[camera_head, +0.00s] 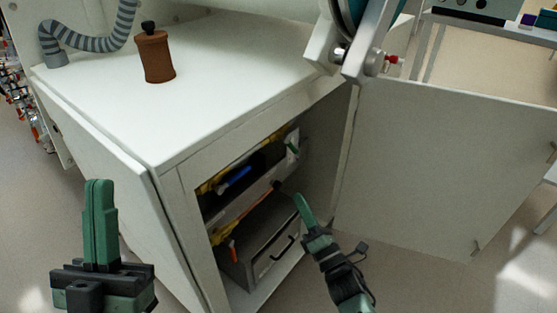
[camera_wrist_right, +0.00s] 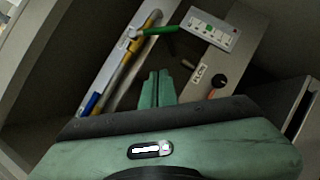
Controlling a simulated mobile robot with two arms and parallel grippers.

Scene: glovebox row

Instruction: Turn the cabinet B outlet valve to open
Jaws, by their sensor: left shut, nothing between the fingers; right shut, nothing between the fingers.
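The open cabinet (camera_head: 180,165) has a yellow pipe (camera_wrist_right: 118,72) inside, with a blue section (camera_wrist_right: 92,103). A green lever (camera_wrist_right: 158,31) sits on the pipe near its upper end in the right wrist view; the same green part shows small in the head view (camera_head: 293,149). I cannot read a label naming it the cabinet B outlet valve. My right gripper (camera_head: 300,199) is shut and empty at the cabinet opening; its fingertips (camera_wrist_right: 158,74) point inward, below the lever and apart from it. My left gripper (camera_head: 99,187) is shut and empty, outside the cabinet at left.
A plate with a green mark (camera_wrist_right: 210,30), a FLOW label (camera_wrist_right: 199,75) and a dark knob with orange (camera_wrist_right: 217,88) are nearby. A grey drawer box (camera_head: 262,240) stands below. The cabinet door (camera_head: 430,170) stands open at right. A brown bottle (camera_head: 155,58) stands on top.

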